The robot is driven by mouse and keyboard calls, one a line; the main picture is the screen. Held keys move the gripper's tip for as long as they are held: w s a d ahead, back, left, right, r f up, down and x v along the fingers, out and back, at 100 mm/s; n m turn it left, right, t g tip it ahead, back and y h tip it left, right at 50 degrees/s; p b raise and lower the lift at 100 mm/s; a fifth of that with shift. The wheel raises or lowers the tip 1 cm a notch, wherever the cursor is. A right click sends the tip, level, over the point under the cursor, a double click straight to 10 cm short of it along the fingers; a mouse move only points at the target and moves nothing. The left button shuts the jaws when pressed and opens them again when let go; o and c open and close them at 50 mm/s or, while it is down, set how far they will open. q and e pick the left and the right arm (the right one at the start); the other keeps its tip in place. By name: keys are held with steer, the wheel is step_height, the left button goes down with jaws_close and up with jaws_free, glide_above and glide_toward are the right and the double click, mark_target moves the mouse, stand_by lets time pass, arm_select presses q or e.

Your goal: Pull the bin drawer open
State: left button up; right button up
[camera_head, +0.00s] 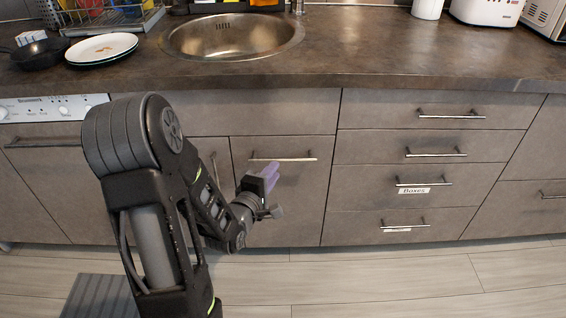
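A grey cabinet front (298,205) under the sink has a horizontal metal bar handle (297,159) near its top edge. It is closed, flush with the fronts around it. I take it for the bin drawer, though no label shows on it. My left gripper (271,172), with purple fingertips, is in front of this panel, just below the middle of the handle in the picture. I cannot tell whether the fingers touch the handle or how far apart they are. My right gripper is not in view.
A sink (232,38) is set in the dark worktop (385,50). A stack of closed drawers (430,148) is to the right, one labelled "Boxes". A dishwasher (45,108) is at the left. The wooden floor (400,285) in front is clear.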

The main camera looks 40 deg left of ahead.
mark_target(282, 161)
arm_select(q)
steer(key=shift+b+x, duration=0.5)
steer(key=shift+x, duration=3.4)
steer(key=shift+f, duration=0.1)
jaws_close()
